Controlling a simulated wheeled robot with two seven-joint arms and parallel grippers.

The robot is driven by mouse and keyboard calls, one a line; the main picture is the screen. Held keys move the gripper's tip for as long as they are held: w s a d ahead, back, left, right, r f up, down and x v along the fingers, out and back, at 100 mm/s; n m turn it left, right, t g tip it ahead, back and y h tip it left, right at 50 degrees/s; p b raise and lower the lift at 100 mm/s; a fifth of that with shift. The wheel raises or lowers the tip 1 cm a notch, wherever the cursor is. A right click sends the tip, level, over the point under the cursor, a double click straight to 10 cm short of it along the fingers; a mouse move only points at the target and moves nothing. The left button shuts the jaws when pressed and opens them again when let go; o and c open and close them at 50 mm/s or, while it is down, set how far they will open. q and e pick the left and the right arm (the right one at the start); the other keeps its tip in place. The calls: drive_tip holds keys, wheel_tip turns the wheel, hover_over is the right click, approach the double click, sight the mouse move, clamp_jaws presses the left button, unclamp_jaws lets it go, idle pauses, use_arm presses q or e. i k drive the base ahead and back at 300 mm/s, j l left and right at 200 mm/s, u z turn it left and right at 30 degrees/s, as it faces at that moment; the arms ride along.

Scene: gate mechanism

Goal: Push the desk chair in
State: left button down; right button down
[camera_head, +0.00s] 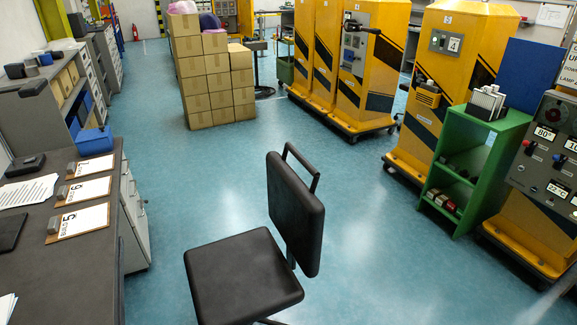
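The desk chair (240,275) stands on the blue floor in the lower middle of the head view. It has a black square seat and a black backrest (295,213) on the seat's right side, with a dark bar handle (303,168) above the backrest. The seat faces left, toward the dark-topped desk (78,270) at the left. A strip of floor shows between seat and desk. The chair's base is mostly cut off by the bottom edge. Neither of my grippers shows in this view.
Drawers (133,215) form the desk's right side. Stacked cardboard boxes (215,85) stand farther back. Yellow machines (365,70) and a green shelf (470,165) line the right. The floor (390,240) right of the chair and the aisle behind it are clear.

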sight(245, 278)
drive_tip(key=i+l+u, duration=0.3)
drive_tip(key=i+l, duration=0.8)
drive_tip(key=i, duration=0.15)
drive_tip(key=u, duration=1.5)
